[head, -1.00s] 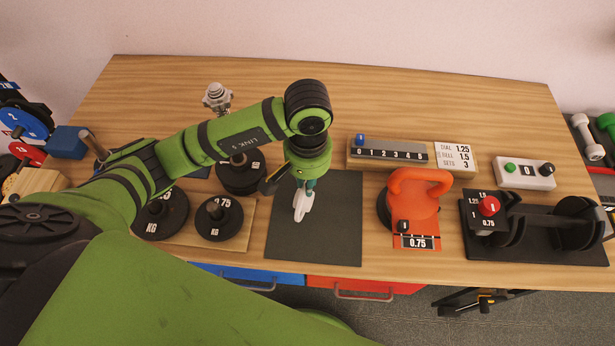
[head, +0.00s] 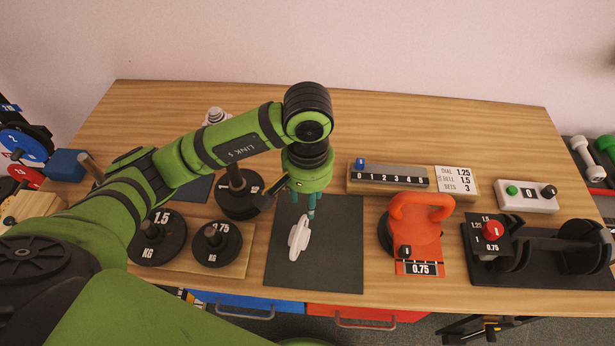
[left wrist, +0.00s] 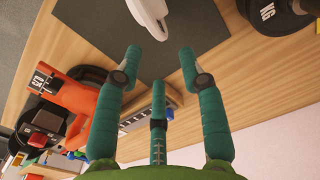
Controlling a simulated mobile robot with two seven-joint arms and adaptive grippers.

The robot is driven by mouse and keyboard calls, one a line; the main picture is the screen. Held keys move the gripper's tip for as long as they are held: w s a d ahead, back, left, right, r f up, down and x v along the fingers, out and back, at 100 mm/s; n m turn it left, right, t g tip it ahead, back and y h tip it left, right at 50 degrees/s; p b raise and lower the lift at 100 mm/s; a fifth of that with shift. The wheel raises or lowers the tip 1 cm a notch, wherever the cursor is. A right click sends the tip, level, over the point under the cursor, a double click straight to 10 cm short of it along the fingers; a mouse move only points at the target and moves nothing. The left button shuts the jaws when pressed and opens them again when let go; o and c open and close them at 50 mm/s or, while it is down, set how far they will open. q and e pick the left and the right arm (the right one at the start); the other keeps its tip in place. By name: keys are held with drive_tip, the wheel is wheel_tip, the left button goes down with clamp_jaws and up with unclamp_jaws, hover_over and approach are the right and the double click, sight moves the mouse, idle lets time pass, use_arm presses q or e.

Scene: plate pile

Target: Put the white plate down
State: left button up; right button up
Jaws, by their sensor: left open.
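The white plate (head: 299,237) is on the dark grey mat (head: 345,245) in the head view. It looks narrow there, and I cannot tell whether it stands on edge or lies flat. Part of it also shows at the top of the left wrist view (left wrist: 150,14), beyond my fingertips. My left gripper (head: 304,208) is above the mat at the plate's far end. In the left wrist view its teal fingers (left wrist: 160,60) are spread, with nothing between them, and the plate is apart from them. My right gripper is in neither view.
A number scale (head: 390,180) lies behind. The mat's front part is clear.

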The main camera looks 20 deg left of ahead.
use_arm(q)
wheel_tip(320, 180, up, 8)
drive_tip(key=b, duration=0.1)
drive_tip(key=shift+r, duration=0.2)
idle(0.3)
